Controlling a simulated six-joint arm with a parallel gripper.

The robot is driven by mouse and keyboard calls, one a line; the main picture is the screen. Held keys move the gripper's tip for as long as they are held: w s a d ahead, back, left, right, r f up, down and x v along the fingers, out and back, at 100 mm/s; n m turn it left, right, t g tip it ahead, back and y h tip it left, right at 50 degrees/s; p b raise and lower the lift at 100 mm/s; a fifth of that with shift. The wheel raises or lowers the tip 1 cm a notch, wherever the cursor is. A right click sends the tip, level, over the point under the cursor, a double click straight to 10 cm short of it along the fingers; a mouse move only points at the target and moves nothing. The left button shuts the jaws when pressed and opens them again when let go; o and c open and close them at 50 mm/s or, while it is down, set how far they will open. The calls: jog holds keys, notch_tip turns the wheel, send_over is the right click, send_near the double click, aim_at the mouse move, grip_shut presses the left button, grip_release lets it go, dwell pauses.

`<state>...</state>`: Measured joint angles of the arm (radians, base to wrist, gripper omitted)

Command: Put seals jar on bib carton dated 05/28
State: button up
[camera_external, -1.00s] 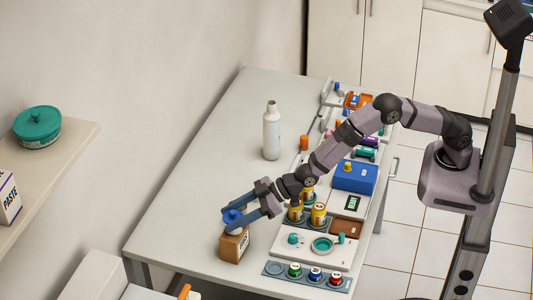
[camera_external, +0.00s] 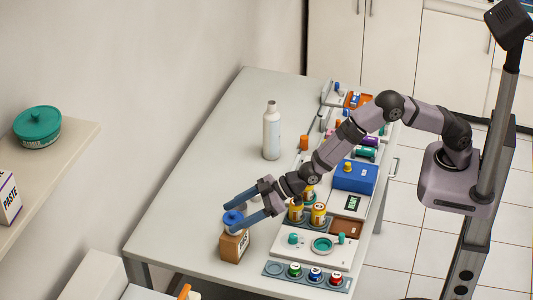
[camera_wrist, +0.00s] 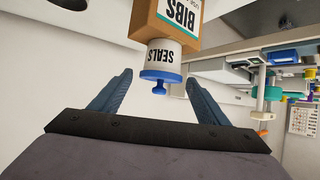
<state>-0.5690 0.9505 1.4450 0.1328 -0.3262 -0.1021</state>
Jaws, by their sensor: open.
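The seals jar, white with a blue knobbed lid (camera_external: 233,217), stands upright on top of the brown bib carton (camera_external: 235,245) near the table's front left corner. In the wrist view the seals jar (camera_wrist: 164,62) shows its SEALS label and rests against the face of the bib carton (camera_wrist: 170,18), which reads BIBS. The date on the carton cannot be read. My gripper (camera_external: 243,207) is open, with its fingers spread beside and slightly above the jar lid. In the wrist view both fingertips (camera_wrist: 160,82) are apart from the jar, with clear gaps on each side.
A white bottle (camera_external: 271,132) stands farther back on the table (camera_external: 200,165). Yellow-topped jars (camera_external: 318,213), a blue box (camera_external: 355,177) and a rack of small jars (camera_external: 305,275) line the right side. A shelf at left holds a green tub (camera_external: 37,127) and a paste box (camera_external: 8,198).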

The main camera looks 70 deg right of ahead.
jog(key=b+v, duration=0.2)
jog(key=v, duration=0.9)
jog(key=shift+b, duration=0.4)
jog(key=s+d+f+m+g+h, duration=0.15)
jog(key=s+d, duration=0.25)
jog(key=d, duration=0.6)
jog(key=s+d+f+m+g+h, duration=0.1)
jog(key=s+d+f+g+h, duration=0.3)
jog(key=d, duration=0.5)
jog(key=s+d+m+g, duration=0.1)
jog(key=s+d+g, duration=0.1)
jog(key=s+d, duration=0.5)
jog(key=s+d+f+m+g, duration=0.1)
jog(key=s+d, duration=0.6)
jog(key=s, duration=0.8)
jog(key=shift+s+m+g, duration=0.2)
jog(key=shift+m+g, duration=0.55)
jog(key=shift+g, duration=0.3)
jog(key=shift+a+h, duration=0.1)
jog(key=shift+h, duration=0.15)
